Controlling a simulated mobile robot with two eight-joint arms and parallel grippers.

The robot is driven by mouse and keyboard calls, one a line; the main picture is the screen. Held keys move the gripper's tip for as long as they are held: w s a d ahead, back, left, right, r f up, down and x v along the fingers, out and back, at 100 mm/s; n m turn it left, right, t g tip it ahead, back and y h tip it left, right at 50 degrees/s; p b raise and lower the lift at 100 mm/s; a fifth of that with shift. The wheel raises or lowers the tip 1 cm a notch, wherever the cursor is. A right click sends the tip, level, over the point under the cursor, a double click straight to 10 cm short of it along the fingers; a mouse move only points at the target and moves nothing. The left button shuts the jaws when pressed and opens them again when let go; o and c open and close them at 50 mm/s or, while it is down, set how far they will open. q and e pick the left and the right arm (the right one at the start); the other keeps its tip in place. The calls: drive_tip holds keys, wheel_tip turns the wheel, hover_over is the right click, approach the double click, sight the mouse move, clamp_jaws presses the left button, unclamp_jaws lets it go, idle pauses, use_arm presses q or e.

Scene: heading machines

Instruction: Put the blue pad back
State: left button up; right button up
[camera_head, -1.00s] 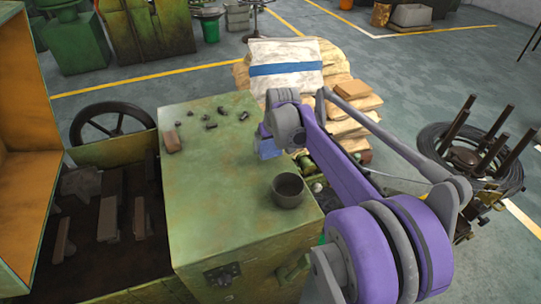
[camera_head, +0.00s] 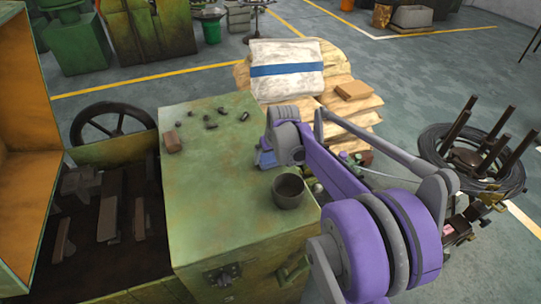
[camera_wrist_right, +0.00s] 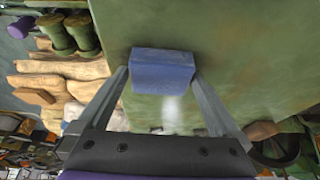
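The blue pad (camera_wrist_right: 162,72) sits between the fingertips of my right gripper (camera_wrist_right: 161,76) in the right wrist view, with a finger against each side. The gripper looks shut on it. In the head view a small part of the blue pad (camera_head: 267,158) shows below my right wrist, at the right edge of the green cabinet top (camera_head: 215,190). My right arm hides most of the gripper there. I cannot tell whether the pad touches the cabinet top. My left gripper is not in view.
A dark round pot (camera_head: 288,191) stands on the cabinet top, close to my right arm. A brown block (camera_head: 172,141) and several small dark pieces (camera_head: 211,125) lie at its far left. Stacked sacks (camera_head: 285,70) stand behind. The middle of the top is clear.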

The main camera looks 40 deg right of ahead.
drive_tip(key=shift+r, duration=0.45)
drive_tip(key=v, duration=1.1)
drive_tip(key=shift+r, duration=0.25)
drive_tip(key=shift+s, duration=0.1)
idle(0.6)
